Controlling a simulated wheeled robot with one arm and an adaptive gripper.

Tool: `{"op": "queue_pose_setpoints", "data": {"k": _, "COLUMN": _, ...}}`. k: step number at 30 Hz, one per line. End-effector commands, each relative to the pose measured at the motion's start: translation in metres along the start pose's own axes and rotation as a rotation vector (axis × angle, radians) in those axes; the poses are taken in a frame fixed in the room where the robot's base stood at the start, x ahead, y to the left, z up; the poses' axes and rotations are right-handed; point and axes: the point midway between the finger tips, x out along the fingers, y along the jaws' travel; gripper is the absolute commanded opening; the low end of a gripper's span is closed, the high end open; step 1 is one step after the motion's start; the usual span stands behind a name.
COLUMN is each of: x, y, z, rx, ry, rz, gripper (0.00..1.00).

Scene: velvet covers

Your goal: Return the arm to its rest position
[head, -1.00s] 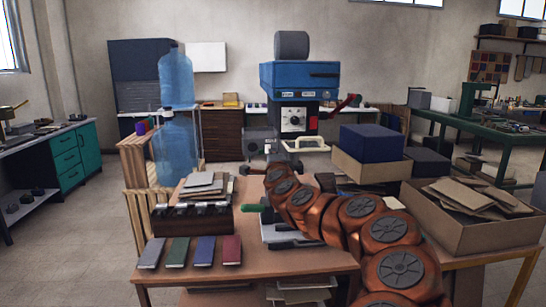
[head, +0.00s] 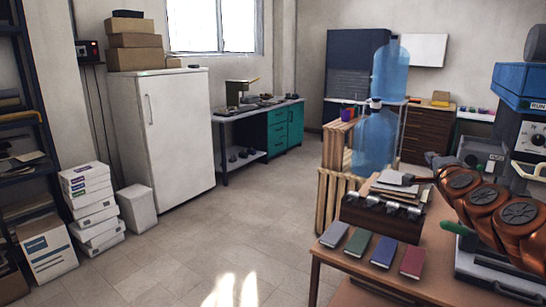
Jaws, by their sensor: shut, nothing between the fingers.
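My copper-coloured arm (head: 484,207) reaches in from the right edge over the workbench. Its segments extend left. My gripper (head: 418,179) is small and dark at the arm's left end, shut and empty, close above the stack of boards and the dark rack. Whether it touches them I cannot tell. The rest of the arm lies outside the picture on the right.
The workbench (head: 345,262) holds several coloured books (head: 371,248), a dark rack (head: 384,218) and a blue machine (head: 528,85). A wooden crate with water bottles (head: 376,142) stands behind. The floor at left centre, before the white fridge (head: 160,135), is clear.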

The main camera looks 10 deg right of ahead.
Motion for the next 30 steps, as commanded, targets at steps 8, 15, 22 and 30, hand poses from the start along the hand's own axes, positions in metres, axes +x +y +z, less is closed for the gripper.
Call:
{"op": "queue_pose_setpoints", "data": {"k": 8, "x": -0.054, "y": -0.026, "z": 0.163, "rx": -0.279, "ry": -0.420, "rz": 0.071, "gripper": 0.00}}
{"op": "queue_pose_setpoints", "data": {"k": 15, "x": -0.149, "y": 0.001, "z": 0.271, "rx": -0.575, "ry": -0.786, "rz": 0.188, "gripper": 0.00}}
{"op": "queue_pose_setpoints", "data": {"k": 22, "x": -0.271, "y": 0.061, "z": 0.312, "rx": -0.878, "ry": -1.126, "rz": 0.377, "gripper": 0.00}}
{"op": "queue_pose_setpoints", "data": {"k": 30, "x": -0.413, "y": 0.125, "z": 0.274, "rx": -1.152, "ry": -1.450, "rz": 0.690, "gripper": 0.00}}
